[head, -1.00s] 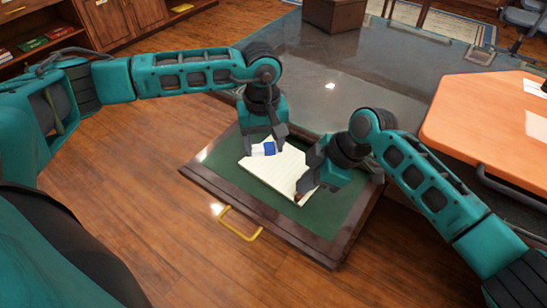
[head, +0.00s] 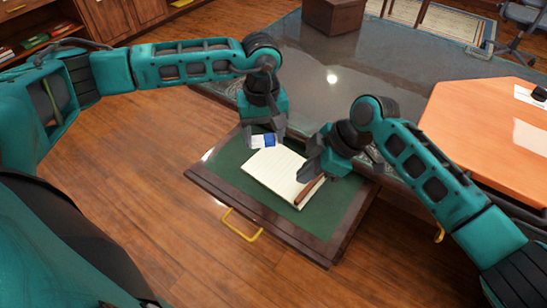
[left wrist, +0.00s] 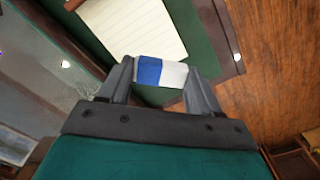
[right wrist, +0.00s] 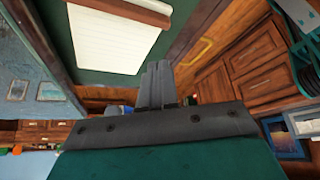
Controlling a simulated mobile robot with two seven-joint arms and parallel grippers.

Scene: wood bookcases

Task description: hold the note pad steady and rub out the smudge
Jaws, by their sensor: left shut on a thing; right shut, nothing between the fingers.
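The note pad (head: 277,172), cream and ruled with a brown strip (head: 309,191) along one end, lies on the green lining (head: 232,160) of a pulled-out drawer. It also shows in the left wrist view (left wrist: 135,25) and the right wrist view (right wrist: 115,45). My left gripper (head: 262,136) is shut on a blue and white eraser (left wrist: 160,72), by the pad's far left end; I cannot tell whether it touches the pad. My right gripper (right wrist: 157,85) is shut and empty, apart from the pad, near its right side. I cannot make out a smudge.
The drawer has a dark wooden rim (head: 262,226) and a brass handle (head: 240,224). The dark glossy desk top (head: 340,75) lies behind it, with a brown box (head: 333,15). An orange-topped table (head: 480,130) stands at right. Wooden floor is open at left.

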